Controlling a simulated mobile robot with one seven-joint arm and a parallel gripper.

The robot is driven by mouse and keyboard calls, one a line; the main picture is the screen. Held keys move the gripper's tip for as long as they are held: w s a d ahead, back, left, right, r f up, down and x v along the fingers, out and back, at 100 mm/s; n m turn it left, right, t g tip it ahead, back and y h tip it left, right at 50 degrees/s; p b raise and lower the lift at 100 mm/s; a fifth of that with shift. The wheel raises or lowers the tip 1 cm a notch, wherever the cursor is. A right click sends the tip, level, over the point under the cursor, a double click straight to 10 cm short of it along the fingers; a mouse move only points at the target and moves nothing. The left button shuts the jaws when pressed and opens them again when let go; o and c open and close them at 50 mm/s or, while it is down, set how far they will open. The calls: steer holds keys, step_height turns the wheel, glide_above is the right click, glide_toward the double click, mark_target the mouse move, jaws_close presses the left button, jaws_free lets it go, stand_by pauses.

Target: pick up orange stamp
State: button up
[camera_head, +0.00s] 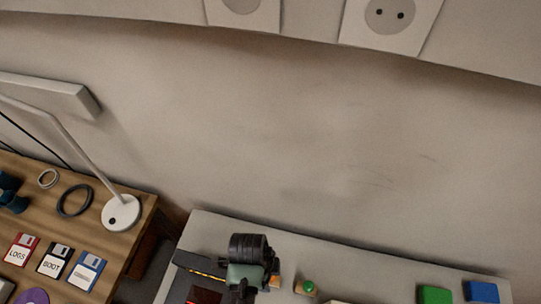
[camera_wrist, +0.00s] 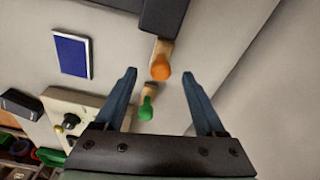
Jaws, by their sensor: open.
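The orange stamp (camera_wrist: 161,66), with a rounded orange knob and a light wooden part, is in the upper middle of the wrist view. It lies between the lines of my two fingers, near the level of their tips. In the head view a small orange bit (camera_head: 275,281) shows just right of my wrist, mostly hidden. My gripper (camera_wrist: 160,75) is open, with no object gripped. Whether the fingers are level with the stamp in depth I cannot tell. In the head view my arm end covers the area and the fingertips are not clear.
A green-knobbed stamp (camera_wrist: 147,108) is close to the orange one; it also shows in the head view (camera_head: 308,287). A dark block (camera_wrist: 165,14) borders the orange stamp. A green box (camera_head: 434,294) and a blue box (camera_head: 481,291) sit on the pale table (camera_head: 350,268). The wall (camera_head: 250,120) rises behind.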

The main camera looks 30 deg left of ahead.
steer(key=shift+w+d+f, duration=0.1)
steer(key=shift+d+f, duration=0.05)
steer(key=shift+f, duration=0.75)
steer(key=shift+w+d+f, duration=0.1)
steer(key=shift+d+f, duration=0.05)
steer(key=shift+f, duration=0.8)
steer(key=shift+w+d+f, duration=0.1)
steer(key=shift+d+f, duration=0.05)
steer(key=shift+f, duration=0.75)
jaws_close()
